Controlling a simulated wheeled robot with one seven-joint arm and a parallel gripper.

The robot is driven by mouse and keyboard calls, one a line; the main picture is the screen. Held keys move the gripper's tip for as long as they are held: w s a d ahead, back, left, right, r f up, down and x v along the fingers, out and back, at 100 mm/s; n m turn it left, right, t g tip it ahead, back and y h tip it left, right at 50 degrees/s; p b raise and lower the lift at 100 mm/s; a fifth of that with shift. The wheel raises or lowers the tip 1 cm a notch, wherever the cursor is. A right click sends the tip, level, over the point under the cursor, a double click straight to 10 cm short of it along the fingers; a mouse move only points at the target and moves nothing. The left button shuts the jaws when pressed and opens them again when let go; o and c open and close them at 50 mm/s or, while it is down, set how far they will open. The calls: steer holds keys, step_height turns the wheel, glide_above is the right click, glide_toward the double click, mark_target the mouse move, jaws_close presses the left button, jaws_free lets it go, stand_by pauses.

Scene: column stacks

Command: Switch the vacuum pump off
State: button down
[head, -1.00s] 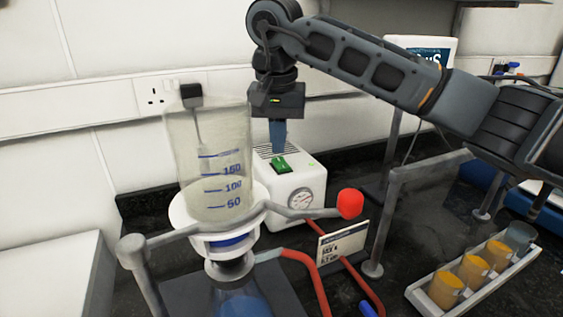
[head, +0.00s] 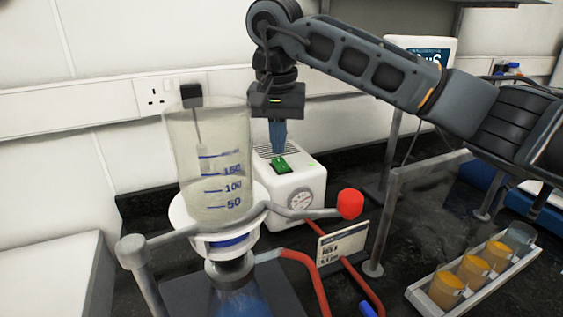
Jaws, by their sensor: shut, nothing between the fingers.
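The vacuum pump (head: 266,216) is a white box with a round gauge (head: 301,200) on its front, standing on the dark bench behind the glass funnel. A green rocker switch (head: 280,165) sits on its top. My gripper (head: 279,152) points straight down, shut and empty, with its blue fingertips right at the back part of the switch. I cannot tell whether the tips touch it. The left part of the pump is hidden by the funnel.
A graduated glass funnel (head: 208,165) in a white collar stands close on the left, held by a grey clamp bar with a red knob (head: 350,204). Red tubing (head: 318,280) runs in front. A tray (head: 480,292) of orange-filled jars lies right. A wall socket (head: 157,98) is behind.

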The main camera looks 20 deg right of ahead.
mark_target(279, 160)
steer(key=shift+f+b, duration=0.65)
steer(key=shift+f, duration=0.3)
stand_by(0.9)
steer(key=shift+r, duration=0.1)
steer(key=shift+r+p, duration=1.7)
steer(key=shift+r, duration=1.8)
